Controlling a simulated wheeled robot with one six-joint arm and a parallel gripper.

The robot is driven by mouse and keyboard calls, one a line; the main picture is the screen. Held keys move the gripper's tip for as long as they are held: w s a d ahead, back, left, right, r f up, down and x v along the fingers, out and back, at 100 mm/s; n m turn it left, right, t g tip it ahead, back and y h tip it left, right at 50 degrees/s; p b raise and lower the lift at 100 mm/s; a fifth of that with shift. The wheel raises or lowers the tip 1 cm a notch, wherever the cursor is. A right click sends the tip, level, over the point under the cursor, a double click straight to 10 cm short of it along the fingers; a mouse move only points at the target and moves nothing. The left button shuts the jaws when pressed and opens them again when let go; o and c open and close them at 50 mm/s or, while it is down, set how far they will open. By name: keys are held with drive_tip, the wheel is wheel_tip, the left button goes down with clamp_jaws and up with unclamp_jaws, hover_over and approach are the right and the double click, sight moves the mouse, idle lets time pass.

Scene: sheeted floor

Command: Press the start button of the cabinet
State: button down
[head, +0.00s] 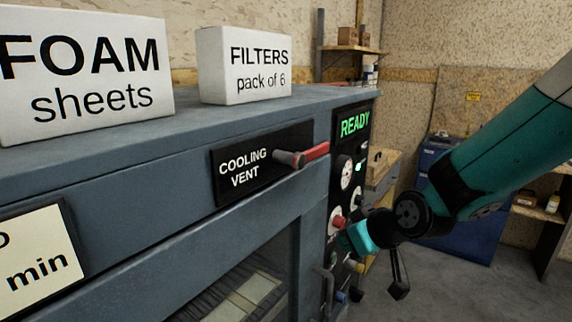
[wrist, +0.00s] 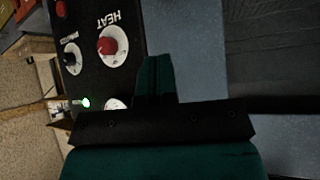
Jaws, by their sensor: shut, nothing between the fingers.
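The cabinet (head: 130,175) is blue-grey and fills the left and middle of the head view. Its black control panel (head: 343,150) is at the right end, with a green "READY" display (head: 355,123). I cannot tell which control is the start button; no start label is readable. My gripper (head: 356,237) is shut and empty, in front of the panel's lower part. It also shows in the wrist view (wrist: 155,65). It hides some controls.
A red-handled "COOLING VENT" lever (head: 310,155) sticks out left of the panel. A foam sheets box (head: 85,75) and a filters box (head: 245,65) stand on the cabinet. A blue cabinet (head: 470,235) stands behind my arm. Grey floor (head: 425,290) lies open at right.

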drive_tip(key=s+d+r+g, duration=0.1)
drive_tip(key=s+r+g, duration=0.1)
drive_tip(key=s, duration=0.7)
drive_tip(key=s+r+g+h, duration=0.1)
drive_tip(key=s+r+g, duration=0.1)
drive_tip(key=s, duration=0.6)
drive_tip(key=s+d+r+g, duration=0.1)
drive_tip(key=s+r+g, duration=0.1)
drive_tip(key=s, duration=0.7)
drive_tip(key=shift+s+d+r+g+b, duration=0.3)
drive_tip(key=shift+r+g+b, duration=0.05)
drive_tip(key=shift+g, duration=0.45)
